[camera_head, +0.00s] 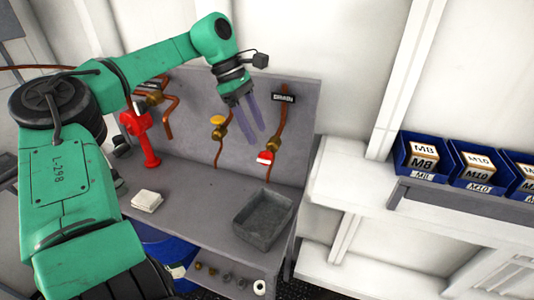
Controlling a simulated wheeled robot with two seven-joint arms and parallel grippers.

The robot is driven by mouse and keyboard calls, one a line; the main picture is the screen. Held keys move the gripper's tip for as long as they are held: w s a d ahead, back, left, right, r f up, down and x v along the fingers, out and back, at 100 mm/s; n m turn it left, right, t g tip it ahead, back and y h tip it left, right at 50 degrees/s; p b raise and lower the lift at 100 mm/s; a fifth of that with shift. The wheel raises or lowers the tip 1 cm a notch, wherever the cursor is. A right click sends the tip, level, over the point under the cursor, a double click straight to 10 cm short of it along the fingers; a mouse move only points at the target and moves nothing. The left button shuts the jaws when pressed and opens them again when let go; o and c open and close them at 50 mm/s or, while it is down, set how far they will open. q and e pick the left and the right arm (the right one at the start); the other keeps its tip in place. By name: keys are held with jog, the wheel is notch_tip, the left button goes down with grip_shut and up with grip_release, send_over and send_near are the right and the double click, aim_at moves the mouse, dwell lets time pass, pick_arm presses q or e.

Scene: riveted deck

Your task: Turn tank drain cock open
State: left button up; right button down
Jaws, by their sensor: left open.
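The drain cock (273,144) is a brass valve on a copper pipe, under a small dark label that seems to read DRAIN (284,98). Its red handle (265,158) sits at the valve's lower end. My left gripper (256,134) is open, with two purplish fingers pointing down just left of the drain cock. The fingers look empty. I cannot tell whether they touch the valve. My right gripper is not in view.
A yellow-handled valve (217,121) and a red fitting (142,137) stand left of the drain cock. A grey tray (264,220) and a folded white cloth (146,200) lie on the bench. Blue bins (421,156) stand on the right shelf.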

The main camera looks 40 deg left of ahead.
aim_at(265, 152)
pick_arm(q)
jog(key=p+x, duration=0.1)
jog(key=x, duration=0.6)
jog(key=shift+d+f, duration=0.15)
jog(key=shift+f, duration=0.2)
grip_shut()
